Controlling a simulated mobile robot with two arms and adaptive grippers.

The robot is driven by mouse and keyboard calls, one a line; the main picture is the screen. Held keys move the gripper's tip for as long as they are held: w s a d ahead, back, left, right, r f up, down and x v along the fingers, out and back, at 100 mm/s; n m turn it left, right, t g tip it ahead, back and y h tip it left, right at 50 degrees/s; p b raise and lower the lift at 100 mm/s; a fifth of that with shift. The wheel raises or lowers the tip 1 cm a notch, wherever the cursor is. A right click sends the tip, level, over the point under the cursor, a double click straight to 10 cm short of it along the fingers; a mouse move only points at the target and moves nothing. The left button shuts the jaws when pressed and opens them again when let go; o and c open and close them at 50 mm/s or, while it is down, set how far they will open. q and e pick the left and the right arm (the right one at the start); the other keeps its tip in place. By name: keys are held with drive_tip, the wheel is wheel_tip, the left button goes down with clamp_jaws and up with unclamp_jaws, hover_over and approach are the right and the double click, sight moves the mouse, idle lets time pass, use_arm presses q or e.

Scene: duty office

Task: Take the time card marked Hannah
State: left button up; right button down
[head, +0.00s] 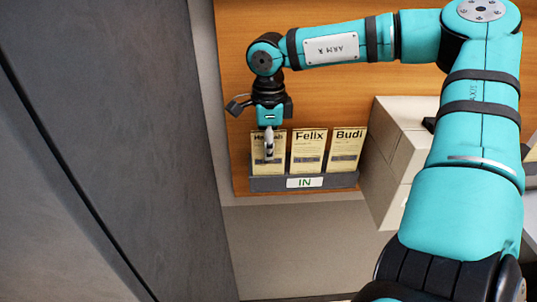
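The time card marked Hannah (259,166) is pale yellow and stands upright at the left end of a grey rack (262,184) labelled IN. Its name is partly covered by my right gripper (269,158). My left gripper is not in view.
The Felix card (306,155) and the Budi card (346,153) stand beside it in the rack. The rack is against an orange-brown wooden board (240,60). A pale box-like cabinet (385,150) is close on the right. A dark grey panel (110,110) fills the left.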

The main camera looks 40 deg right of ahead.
drive_tip(key=shift+r, duration=0.35)
wheel_tip(320, 180, up, 9)
drive_tip(key=b, duration=0.3)
drive_tip(key=shift+f, duration=0.2)
drive_tip(key=shift+r, duration=0.4)
